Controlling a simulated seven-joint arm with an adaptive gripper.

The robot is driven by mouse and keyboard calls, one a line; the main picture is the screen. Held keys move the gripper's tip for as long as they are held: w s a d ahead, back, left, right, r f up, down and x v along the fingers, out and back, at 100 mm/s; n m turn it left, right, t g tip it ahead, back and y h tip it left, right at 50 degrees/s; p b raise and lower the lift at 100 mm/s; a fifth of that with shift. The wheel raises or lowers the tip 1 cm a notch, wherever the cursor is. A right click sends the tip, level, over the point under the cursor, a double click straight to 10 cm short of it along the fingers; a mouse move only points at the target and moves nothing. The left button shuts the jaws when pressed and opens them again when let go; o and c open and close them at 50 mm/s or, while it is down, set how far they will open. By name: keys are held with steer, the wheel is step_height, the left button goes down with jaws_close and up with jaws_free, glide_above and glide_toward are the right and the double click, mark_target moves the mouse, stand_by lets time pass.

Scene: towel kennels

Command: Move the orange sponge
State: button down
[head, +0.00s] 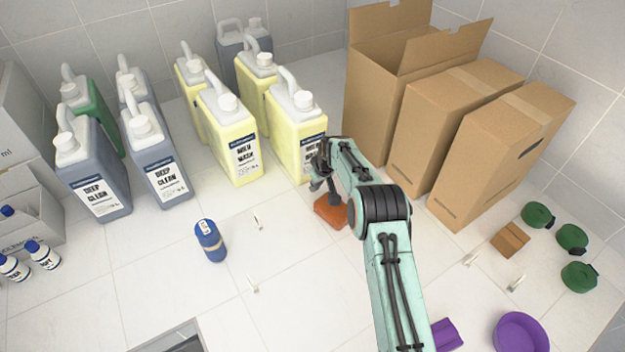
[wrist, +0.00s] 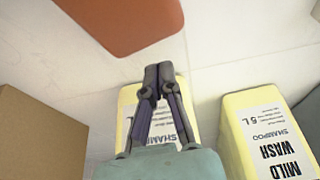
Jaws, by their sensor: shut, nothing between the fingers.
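The orange sponge (head: 330,212) lies on the white tiled surface in front of the yellow shampoo jugs, partly hidden behind my arm in the head view. In the wrist view the sponge (wrist: 122,22) shows at the top, cut off by the frame edge. My gripper (head: 318,190) is close to the sponge, at its upper left in the head view. In the wrist view my gripper (wrist: 157,80) has its fingertips together with nothing between them, and a gap shows between them and the sponge.
Yellow shampoo jugs (head: 229,135) stand close behind the gripper. Cardboard boxes (head: 445,125) stand to the right. Dark jugs (head: 92,170) stand far left. Green rolls (head: 570,238) and a purple bowl (head: 521,332) are at right. The front middle floor is mostly clear.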

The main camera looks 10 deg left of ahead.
steer(key=shift+s+d, duration=0.55)
steer(key=shift+d, duration=0.05)
steer(key=s+d, duration=1.4)
steer(key=shift+s+d, duration=0.2)
steer(key=shift+d, duration=0.05)
steer(key=shift+a, duration=0.1)
